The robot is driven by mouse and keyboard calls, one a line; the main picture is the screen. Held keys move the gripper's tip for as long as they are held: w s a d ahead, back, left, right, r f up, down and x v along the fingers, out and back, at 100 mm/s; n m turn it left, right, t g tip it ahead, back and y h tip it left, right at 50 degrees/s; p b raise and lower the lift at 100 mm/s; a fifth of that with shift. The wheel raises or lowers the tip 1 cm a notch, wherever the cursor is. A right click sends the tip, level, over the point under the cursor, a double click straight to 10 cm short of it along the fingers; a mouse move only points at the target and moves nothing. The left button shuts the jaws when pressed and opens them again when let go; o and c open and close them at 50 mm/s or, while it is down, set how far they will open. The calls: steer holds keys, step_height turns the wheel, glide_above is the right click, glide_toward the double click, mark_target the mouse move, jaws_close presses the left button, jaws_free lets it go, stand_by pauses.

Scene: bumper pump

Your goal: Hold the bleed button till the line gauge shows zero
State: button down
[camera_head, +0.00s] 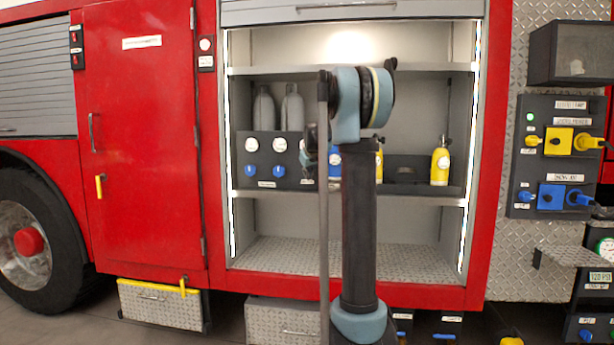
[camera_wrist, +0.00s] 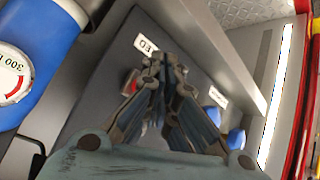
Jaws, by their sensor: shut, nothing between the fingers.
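My gripper (camera_wrist: 162,64) is shut and empty in the wrist view, its fingertips close to a grey panel. A red button (camera_wrist: 131,82) shows just left of the fingertips, partly hidden by a finger. I cannot tell whether they touch. A white label ending in "ED" (camera_wrist: 146,45) is above it. In the head view, white round gauges (camera_head: 251,144) and (camera_head: 279,144) sit on the shelf panel, too small to read. The button and my fingertips are not clear there, behind my arm.
In the wrist view, a blue cylinder (camera_wrist: 40,50) with a red-and-white dial (camera_wrist: 14,78) is close on the left, and a blue knob (camera_wrist: 237,138) is at right. In the head view, a yellow bottle (camera_head: 440,163) stands right of my arm. The lower shelf is clear.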

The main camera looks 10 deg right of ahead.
steer(key=shift+w+d, duration=0.15)
steer(key=shift+w, duration=0.3)
stand_by(0.9)
steer(key=shift+s, duration=0.15)
stand_by(1.4)
steer(key=shift+s+a, duration=0.3)
steer(key=shift+s, duration=0.4)
steer(key=shift+s, duration=0.1)
steer(key=shift+s+a, duration=0.25)
steer(key=shift+s, duration=0.5)
steer(key=shift+s+a, duration=0.25)
steer(key=shift+s, duration=0.55)
steer(key=shift+s+a, duration=0.25)
steer(key=shift+s, duration=0.5)
